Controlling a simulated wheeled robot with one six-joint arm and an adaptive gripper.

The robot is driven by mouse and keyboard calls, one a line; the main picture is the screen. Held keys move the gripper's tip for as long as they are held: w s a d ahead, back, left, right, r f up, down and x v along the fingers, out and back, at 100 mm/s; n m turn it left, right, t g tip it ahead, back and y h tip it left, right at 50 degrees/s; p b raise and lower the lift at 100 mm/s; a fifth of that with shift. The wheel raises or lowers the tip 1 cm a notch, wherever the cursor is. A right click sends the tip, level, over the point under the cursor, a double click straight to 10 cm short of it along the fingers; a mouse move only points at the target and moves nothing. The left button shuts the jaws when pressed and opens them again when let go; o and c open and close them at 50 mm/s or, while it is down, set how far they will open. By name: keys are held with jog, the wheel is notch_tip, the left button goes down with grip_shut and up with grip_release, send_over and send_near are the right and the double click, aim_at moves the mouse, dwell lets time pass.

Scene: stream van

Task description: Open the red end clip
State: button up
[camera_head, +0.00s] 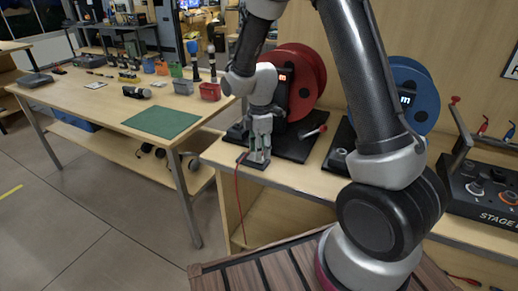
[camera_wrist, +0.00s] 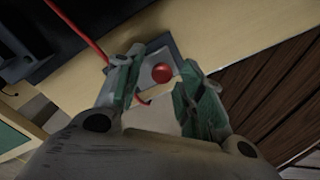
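A red round knob (camera_wrist: 161,73) shows in the wrist view, above a small grey plate (camera_wrist: 150,50) at the bench edge; it seems to be part of the red end clip. A red cable (camera_wrist: 82,28) runs past it and also hangs off the bench front in the head view (camera_head: 237,195). My gripper (camera_wrist: 160,92) points down over this spot, with its green-padded fingers apart on either side of the knob. Gaps show between knob and both fingers. In the head view my gripper (camera_head: 260,152) hides most of the clip.
A blue reel (camera_head: 414,95) and a stage box (camera_head: 490,190) stand further right. A table with a green mat (camera_head: 162,122) is at left.

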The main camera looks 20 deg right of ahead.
notch_tip(320, 180, up, 12)
dwell(0.7)
dwell(0.4)
jog(key=s+d+r+m+t, duration=0.1)
jog(key=s+d+r+m, duration=0.3)
jog(key=s+m, duration=0.2)
jog(key=s+d+r+m+t, duration=0.2)
jog(key=s+d+r+m, duration=0.2)
jog(key=s, duration=0.6)
jog(key=s+d+r+m+t, duration=0.1)
jog(key=s+d+r+m, duration=0.3)
jog(key=s+m, duration=0.4)
jog(key=shift+s+d+r, duration=0.35)
jog(key=shift+r, duration=0.2)
